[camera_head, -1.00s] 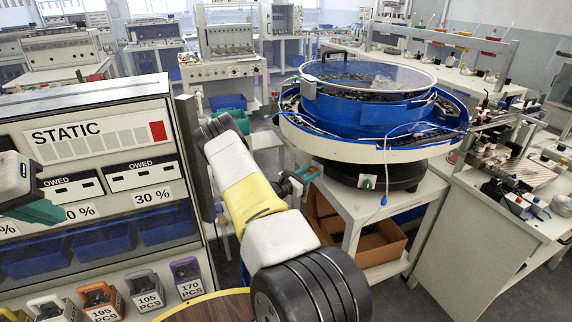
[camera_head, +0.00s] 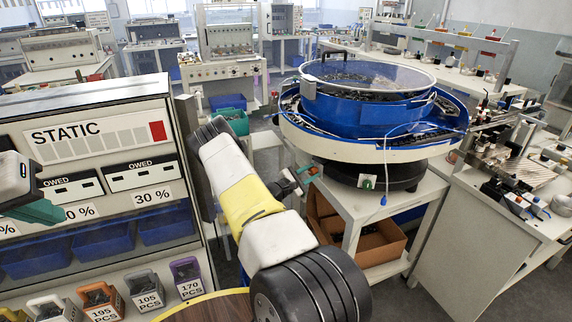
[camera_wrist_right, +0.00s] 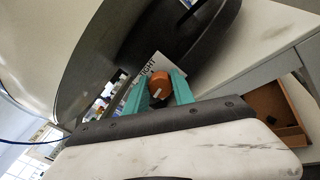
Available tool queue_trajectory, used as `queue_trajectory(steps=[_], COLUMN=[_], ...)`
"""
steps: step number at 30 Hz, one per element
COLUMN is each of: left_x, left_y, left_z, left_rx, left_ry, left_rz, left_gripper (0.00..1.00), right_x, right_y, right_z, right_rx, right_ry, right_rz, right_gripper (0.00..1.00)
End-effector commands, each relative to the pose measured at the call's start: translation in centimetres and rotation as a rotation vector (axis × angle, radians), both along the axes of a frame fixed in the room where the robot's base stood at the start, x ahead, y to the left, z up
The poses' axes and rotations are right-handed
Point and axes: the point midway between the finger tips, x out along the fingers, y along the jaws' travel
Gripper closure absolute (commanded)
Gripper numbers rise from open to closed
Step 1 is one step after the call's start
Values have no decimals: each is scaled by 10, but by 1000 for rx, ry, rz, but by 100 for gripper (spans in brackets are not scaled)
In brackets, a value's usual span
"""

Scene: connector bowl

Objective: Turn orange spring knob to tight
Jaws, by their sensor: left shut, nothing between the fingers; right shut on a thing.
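The orange knob (camera_wrist_right: 160,84) with a white pointer line shows in the right wrist view, low on the dark base of the bowl feeder. A white label (camera_wrist_right: 150,66) reading "TIGHT" stands just behind it. My right gripper (camera_wrist_right: 157,88) has its green fingers on both sides of the knob and is shut on it. In the head view my right gripper (camera_head: 308,171) reaches the feeder's left side, and I cannot make out the knob there. My left gripper (camera_head: 38,211) is at the left edge of the head view, partly cut off, shut and empty, in front of the static panel.
The blue bowl feeder (camera_head: 365,105) stands on a white table (camera_head: 345,205). A green switch (camera_head: 367,182) is on its base and a blue cable hangs in front. A cardboard box (camera_head: 380,245) sits below. The static rack (camera_head: 100,95) with blue bins stands at the left.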

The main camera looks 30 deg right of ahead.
Motion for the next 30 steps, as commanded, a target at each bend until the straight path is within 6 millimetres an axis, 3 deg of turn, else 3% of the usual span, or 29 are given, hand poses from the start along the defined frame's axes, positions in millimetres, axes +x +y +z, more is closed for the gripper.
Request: queue_trajectory(steps=[30], left_x=[0], left_y=[0], left_z=[0], left_rx=[0], left_ry=[0], left_rz=[0], left_gripper=[100], right_x=[-1], right_y=[0], right_z=[-4], right_rx=[229], right_ry=[-935], right_rz=[-1], right_gripper=[100])
